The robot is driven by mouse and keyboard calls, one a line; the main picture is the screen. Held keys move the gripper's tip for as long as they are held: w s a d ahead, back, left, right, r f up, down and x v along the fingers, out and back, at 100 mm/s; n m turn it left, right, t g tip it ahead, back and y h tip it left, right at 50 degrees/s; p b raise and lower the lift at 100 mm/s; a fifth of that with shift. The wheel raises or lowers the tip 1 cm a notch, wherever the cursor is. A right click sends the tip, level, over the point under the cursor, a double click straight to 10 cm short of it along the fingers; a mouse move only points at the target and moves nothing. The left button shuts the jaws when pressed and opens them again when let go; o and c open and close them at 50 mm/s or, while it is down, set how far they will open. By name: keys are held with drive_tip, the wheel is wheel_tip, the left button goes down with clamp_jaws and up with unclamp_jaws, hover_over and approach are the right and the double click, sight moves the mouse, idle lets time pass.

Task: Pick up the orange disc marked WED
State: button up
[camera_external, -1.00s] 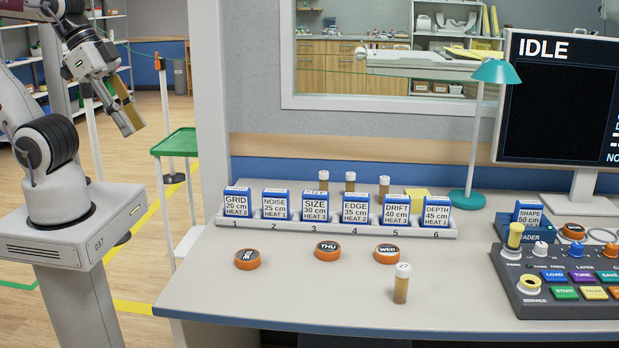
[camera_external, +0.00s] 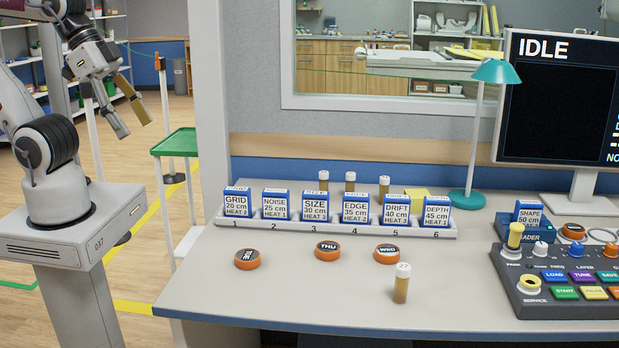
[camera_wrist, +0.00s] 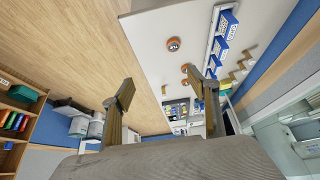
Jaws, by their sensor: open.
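The orange disc marked WED (camera_external: 387,254) lies flat on the desk with its dark label up, in front of the box rack. An orange disc marked THU (camera_external: 327,251) lies to its left, and another orange disc (camera_external: 247,259) with a turned label lies farther left. My gripper (camera_external: 134,127) is open and empty, raised at the left, well away from the desk and the discs. In the wrist view its two fingers (camera_wrist: 160,85) are spread apart. Orange discs (camera_wrist: 173,44) show beyond them there, but I cannot tell which is WED.
An amber vial with a white cap (camera_external: 401,288) stands close in front of the WED disc. Behind it a rack (camera_external: 337,231) holds several blue-and-white boxes. A control console (camera_external: 540,270) and a teal lamp (camera_external: 495,72) are to the right. A green tray stand (camera_external: 175,142) stands between my arm and the desk.

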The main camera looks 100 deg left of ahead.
drive_tip(key=w+a+f+t, duration=0.1)
drive_tip(key=w+f, duration=0.1)
drive_tip(key=w, duration=0.8)
drive_tip(key=w+a+f+n+t, duration=0.1)
drive_tip(key=w+f, duration=0.1)
drive_tip(key=w, duration=0.8)
drive_tip(key=w+a+f+t, duration=0.1)
drive_tip(key=w+f+t, duration=0.15)
drive_tip(key=w, duration=0.75)
drive_tip(key=w+a+f+y, duration=0.1)
drive_tip(key=w+a+f, duration=0.3)
drive_tip(key=w+f, duration=0.6)
drive_tip(key=n+t+y, duration=0.1)
drive_tip(key=t, duration=0.1)
approach(377, 249)
drive_tip(key=shift+w+d+f, duration=0.1)
drive_tip(key=shift+w+f, duration=0.1)
drive_tip(key=shift+w, duration=0.9)
drive_tip(key=shift+w+a+f+t, duration=0.1)
drive_tip(key=shift+a+f+t, duration=0.15)
drive_tip(key=shift+f, duration=0.5)
drive_tip(key=shift+x, duration=1.25)
drive_tip(key=shift+w, duration=0.1)
